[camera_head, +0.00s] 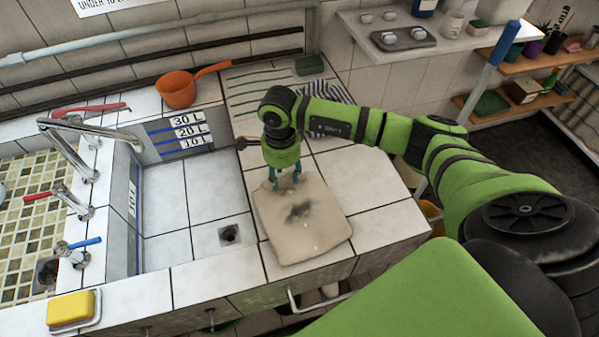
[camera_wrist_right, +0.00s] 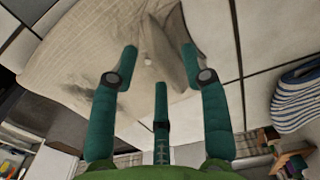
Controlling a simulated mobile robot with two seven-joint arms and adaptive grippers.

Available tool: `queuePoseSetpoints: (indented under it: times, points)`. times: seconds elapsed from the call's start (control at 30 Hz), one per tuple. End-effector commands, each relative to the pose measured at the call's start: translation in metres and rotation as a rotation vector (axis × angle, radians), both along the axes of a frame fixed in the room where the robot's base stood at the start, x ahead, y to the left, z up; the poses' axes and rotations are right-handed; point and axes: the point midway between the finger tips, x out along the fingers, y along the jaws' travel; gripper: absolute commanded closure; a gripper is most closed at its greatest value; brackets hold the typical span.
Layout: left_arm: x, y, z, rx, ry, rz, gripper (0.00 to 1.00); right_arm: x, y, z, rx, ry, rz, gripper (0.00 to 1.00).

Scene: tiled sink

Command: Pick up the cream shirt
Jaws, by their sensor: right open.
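The cream shirt (camera_head: 302,222) lies flat and folded on the white tiled counter to the right of the sink, with a dark smudge near its middle. It also fills the upper left of the right wrist view (camera_wrist_right: 75,65), where a fold or crease shows between the fingers. My right gripper (camera_head: 286,182) points down over the far edge of the shirt. In the wrist view the right gripper's teal fingers (camera_wrist_right: 158,62) are spread apart, with shirt fabric between and beyond them. I cannot tell whether the fingertips touch the cloth. My left gripper is not in view.
The sink basin (camera_head: 190,208) with a drain lies left of the shirt. An orange ladle (camera_head: 178,90) and a striped cloth (camera_head: 262,92) lie behind. A yellow sponge (camera_head: 70,308) sits at the front left. A shelf (camera_head: 400,45) is on the back wall. Bare tiles (camera_head: 375,205) lie right of the shirt.

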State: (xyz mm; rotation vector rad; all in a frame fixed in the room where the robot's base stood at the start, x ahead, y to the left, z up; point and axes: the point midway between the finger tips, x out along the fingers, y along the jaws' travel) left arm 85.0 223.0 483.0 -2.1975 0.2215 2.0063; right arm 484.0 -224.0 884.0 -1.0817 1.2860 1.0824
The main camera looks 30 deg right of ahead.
Motion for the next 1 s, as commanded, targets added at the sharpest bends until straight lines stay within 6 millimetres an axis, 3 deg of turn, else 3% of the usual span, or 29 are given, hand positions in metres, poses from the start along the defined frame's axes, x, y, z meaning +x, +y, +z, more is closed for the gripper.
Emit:
queuePoseSetpoints:
  times: [0.07,0.2,0.73,1.0]
  points:
    - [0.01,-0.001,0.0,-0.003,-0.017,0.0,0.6,0.0,0.0,0.0,0.0,0.0,0.0,0.54]
    - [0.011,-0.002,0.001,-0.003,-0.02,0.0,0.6,0.0,0.0,0.0,0.0,0.0,-0.001,1.0]
    - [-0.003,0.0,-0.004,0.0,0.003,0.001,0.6,0.001,-0.001,0.005,0.0,-0.003,-0.002,1.0]
    - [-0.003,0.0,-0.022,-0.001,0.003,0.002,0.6,-0.002,-0.001,0.042,0.0,-0.005,0.001,1.0]
